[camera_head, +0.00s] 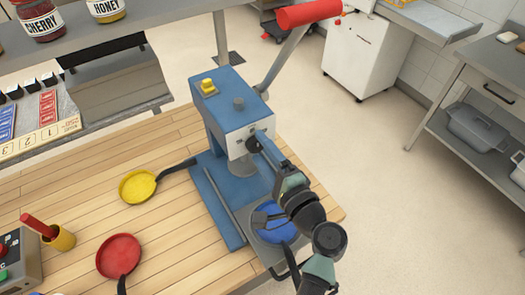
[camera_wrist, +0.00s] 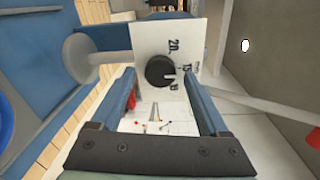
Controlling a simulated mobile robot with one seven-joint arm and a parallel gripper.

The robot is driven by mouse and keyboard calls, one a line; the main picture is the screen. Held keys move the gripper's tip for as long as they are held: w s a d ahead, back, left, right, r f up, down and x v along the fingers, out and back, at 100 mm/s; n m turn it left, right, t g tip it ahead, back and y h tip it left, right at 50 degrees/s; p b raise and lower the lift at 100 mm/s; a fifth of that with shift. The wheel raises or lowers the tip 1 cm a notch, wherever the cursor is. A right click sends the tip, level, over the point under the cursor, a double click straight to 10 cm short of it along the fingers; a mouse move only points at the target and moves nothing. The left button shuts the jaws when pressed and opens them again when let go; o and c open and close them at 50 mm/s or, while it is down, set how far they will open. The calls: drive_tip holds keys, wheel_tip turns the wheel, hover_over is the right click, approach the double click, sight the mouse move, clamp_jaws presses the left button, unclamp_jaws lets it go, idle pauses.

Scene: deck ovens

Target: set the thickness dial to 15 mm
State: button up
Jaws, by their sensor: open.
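The thickness dial is a round black knob (camera_wrist: 160,71) on a white scale plate (camera_wrist: 148,42) on the front of the blue press (camera_head: 232,105). In the wrist view the plate reads 20, 15 and 10 from top to bottom on the knob's right. A small pale mark on the knob points right and slightly down, seemingly between 15 and 10. My gripper (camera_wrist: 162,84) is open and faces the knob, one blue finger on each side with gaps between. In the head view my gripper (camera_head: 262,143) is close to the press front and partly hides the dial.
A yellow pan (camera_head: 137,186) and a red pan (camera_head: 118,256) lie on the wooden counter (camera_head: 185,235). A blue round piece (camera_head: 276,228) is under my arm at the press base. A red-ended lever (camera_head: 308,13) rises behind the press. A shelf with jars (camera_head: 40,18) is upper left.

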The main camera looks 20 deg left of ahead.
drive_tip(key=b+v, duration=0.3)
drive_tip(key=v, duration=1)
drive_tip(key=shift+b, duration=0.3)
